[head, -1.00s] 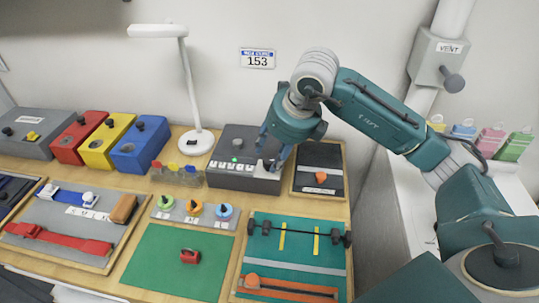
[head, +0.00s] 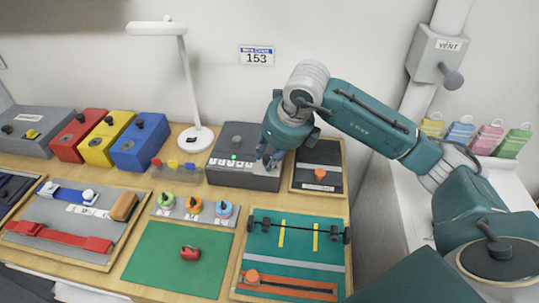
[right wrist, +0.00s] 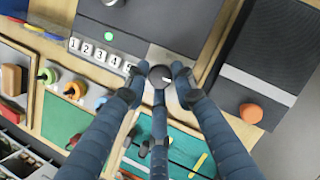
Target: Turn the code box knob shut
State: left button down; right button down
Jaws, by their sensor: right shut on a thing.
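The grey code box (head: 225,178) stands at the back of the bench, left of my right gripper. Its green light (head: 234,157) is lit, and the light also shows in the right wrist view (right wrist: 109,36). White number keys (right wrist: 97,54) run along its front part. My right gripper (head: 268,163) is over the right end of the box. In the right wrist view its fingers are shut on the dark round knob (right wrist: 160,75) at the end of the key row. The fingers hide part of the knob, so its turn angle is hard to tell. My left gripper is out of view.
A dark board with an orange knob (head: 320,174) lies close right of the box. A small rack of coloured levers (head: 172,168) and a white lamp (head: 198,139) stand left. Green and teal boards lie in front.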

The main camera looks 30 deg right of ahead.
jog(key=shift+w+d+r, duration=0.1)
jog(key=shift+w+r, duration=0.05)
jog(key=shift+w, duration=0.05)
jog(key=n+y+b, duration=0.1)
jog(key=n+b, duration=0.1)
jog(key=n, duration=0.1)
jog(key=shift+w+d, duration=0.15)
jog(key=n+b, duration=0.1)
jog(key=n, duration=0.1)
jog(key=n+y, duration=0.1)
jog(key=shift+w+d+r+n+g+b, duration=0.1)
jog(key=shift+r+n+g+b, duration=0.1)
jog(key=shift+n+g+b, duration=0.2)
jog(key=n, duration=0.2)
jog(key=n+g+y, duration=0.1)
jog(key=n, duration=0.1)
jog(key=shift+w+n+g, duration=0.1)
jog(key=shift+n+g, duration=0.2)
jog(key=n+g, duration=0.1)
jog(key=n, duration=0.1)
jog(key=n+g, duration=0.1)
jog(key=n, duration=0.2)
jog(key=shift+w+n+y, duration=0.1)
jog(key=shift+n+y, duration=0.2)
jog(key=c, duration=1.6)
grip_release()
jog(key=shift+o, duration=0.6)
jog(key=shift+a+f, duration=0.15)
jog(key=shift+a, duration=0.1)
